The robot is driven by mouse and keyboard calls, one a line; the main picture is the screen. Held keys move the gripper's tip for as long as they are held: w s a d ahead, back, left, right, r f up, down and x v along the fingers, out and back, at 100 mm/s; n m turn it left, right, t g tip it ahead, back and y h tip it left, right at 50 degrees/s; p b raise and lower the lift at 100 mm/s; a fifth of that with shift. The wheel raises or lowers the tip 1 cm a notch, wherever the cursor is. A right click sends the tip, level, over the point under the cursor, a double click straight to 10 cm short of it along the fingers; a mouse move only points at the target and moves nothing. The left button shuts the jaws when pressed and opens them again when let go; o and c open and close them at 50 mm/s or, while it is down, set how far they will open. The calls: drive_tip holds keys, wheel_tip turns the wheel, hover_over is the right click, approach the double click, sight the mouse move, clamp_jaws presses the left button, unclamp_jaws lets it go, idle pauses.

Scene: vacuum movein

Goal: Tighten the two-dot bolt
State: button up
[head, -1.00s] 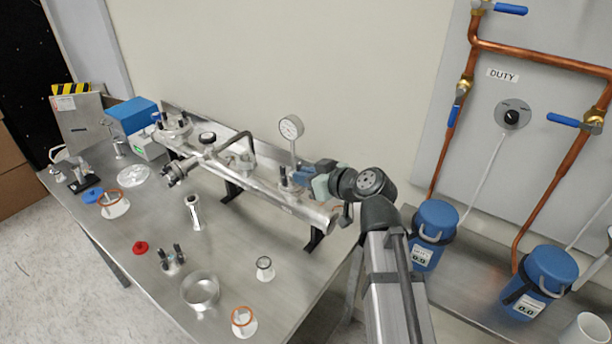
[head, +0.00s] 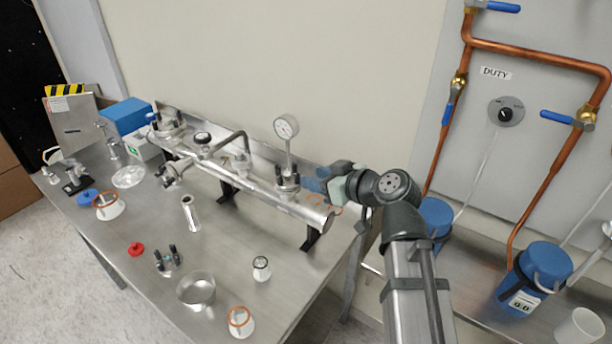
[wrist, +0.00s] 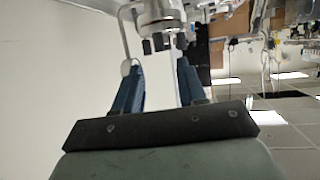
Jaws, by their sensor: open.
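A steel tube manifold (head: 262,193) stands on supports across the table's rear. A clamp flange (head: 288,183) with dark bolts sits on it below a round dial gauge (head: 286,127). My gripper (head: 312,182) is just right of this flange, at about its height, partly hidden by the wrist. In the wrist view my gripper (wrist: 160,75) has its two blue fingers apart with nothing between them. The flange (wrist: 160,12) and its dark bolts (wrist: 163,42) show just beyond the fingertips, apart from them. The dots that mark the two-dot bolt are too small to make out.
Loose parts lie on the table's front half: a glass dish (head: 197,290), several bolts (head: 168,258), a red cap (head: 136,249) and flanges with orange rings (head: 240,320). Blue-topped flasks (head: 545,262) and copper pipes (head: 545,170) are at right.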

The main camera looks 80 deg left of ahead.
drive_tip(key=v, duration=0.8)
